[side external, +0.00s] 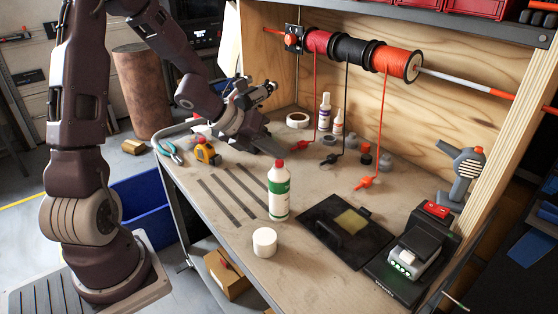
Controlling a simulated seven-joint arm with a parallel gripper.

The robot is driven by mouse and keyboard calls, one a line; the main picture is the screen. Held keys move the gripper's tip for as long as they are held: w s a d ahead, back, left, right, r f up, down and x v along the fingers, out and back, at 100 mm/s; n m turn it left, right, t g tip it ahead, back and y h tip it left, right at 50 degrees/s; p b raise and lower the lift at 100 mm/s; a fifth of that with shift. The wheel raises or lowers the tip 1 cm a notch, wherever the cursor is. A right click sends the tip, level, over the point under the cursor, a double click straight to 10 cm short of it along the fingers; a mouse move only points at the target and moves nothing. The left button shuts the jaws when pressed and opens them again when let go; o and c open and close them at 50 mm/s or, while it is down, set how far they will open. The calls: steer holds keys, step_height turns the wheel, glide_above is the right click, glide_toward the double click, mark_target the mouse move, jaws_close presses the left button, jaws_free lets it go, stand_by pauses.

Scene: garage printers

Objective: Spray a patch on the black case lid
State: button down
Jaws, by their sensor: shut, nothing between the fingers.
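The black case lid (322,228) lies flat on the workbench, right of centre. A yellowish square patch (352,220) shows on its upper surface. A white bottle or can (279,196) with a green label and red top stands upright just left of the lid. A short white cylinder (264,242), perhaps a loose cap, stands in front of it. My gripper (274,149) is shut and empty. It is above the bench, behind and slightly left of the bottle, apart from it.
Dark strips (232,196), pliers (171,153) and a tape measure (207,153) lie on the bench's left. A black charger (412,258) stands right of the lid. Filament strands hang from spools (345,50) behind. Small bottles (325,112) stand near the back panel.

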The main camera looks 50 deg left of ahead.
mark_target(275, 166)
stand_by(0.4)
steer(key=shift+f, duration=0.45)
steer(key=shift+r, duration=3.45)
step_height(275, 166, down, 6)
stand_by(0.9)
